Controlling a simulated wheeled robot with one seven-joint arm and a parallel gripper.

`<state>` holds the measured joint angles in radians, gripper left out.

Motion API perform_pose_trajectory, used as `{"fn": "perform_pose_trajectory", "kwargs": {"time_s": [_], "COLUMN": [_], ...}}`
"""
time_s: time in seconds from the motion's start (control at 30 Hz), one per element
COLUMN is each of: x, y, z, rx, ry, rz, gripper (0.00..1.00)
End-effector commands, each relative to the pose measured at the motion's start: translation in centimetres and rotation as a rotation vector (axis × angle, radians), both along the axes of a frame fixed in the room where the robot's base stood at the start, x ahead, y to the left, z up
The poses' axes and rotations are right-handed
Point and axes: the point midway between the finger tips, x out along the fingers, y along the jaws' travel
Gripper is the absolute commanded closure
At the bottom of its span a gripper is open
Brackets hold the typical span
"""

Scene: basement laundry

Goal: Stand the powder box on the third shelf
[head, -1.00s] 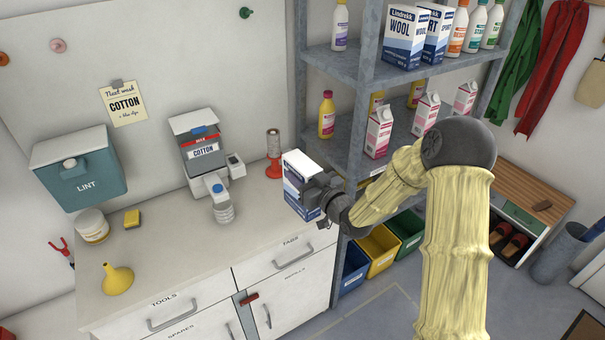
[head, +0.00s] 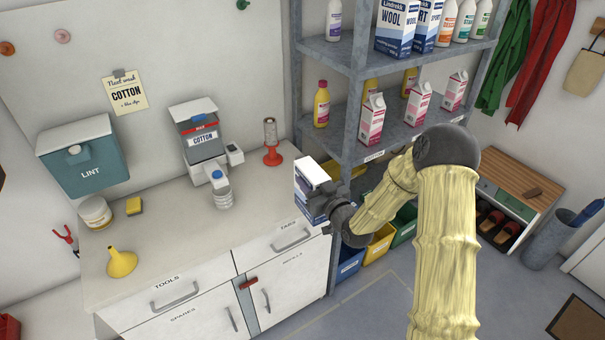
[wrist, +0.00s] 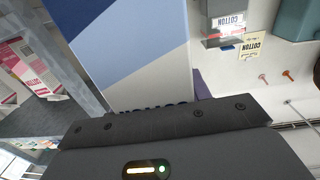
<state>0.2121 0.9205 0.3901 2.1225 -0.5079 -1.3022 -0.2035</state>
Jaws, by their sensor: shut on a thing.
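The powder box (head: 311,176), white with blue and purple, is held in my gripper (head: 328,204) above the right end of the counter, beside the shelf unit. In the wrist view the box (wrist: 135,50) fills the space past the gripper, with part of its lettering hidden by the gripper body. The shelf unit (head: 355,63) stands to the right. Its upper shelf in view (head: 427,60) holds powder boxes and bottles. The shelf below (head: 343,143) holds pink-and-white cartons and yellow bottles. Lower shelf surfaces are mostly hidden by my arm.
Blue, yellow and green bins (head: 379,242) stand low in the unit. A wooden-topped bench (head: 520,177) is at right.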

Motion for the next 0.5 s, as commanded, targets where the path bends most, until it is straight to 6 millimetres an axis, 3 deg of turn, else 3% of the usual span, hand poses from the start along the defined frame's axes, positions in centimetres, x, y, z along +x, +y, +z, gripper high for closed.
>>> {"fn": "perform_pose_trajectory", "kwargs": {"time_s": [0.23,0.5], "x": [0.0,-1.9], "y": [-3.7,-9.8], "z": [-4.9,-12.9], "rx": [0.002,0.002], "ry": [0.003,0.005], "rz": [-0.128,-0.35], "gripper": [0.98,0.98]}}
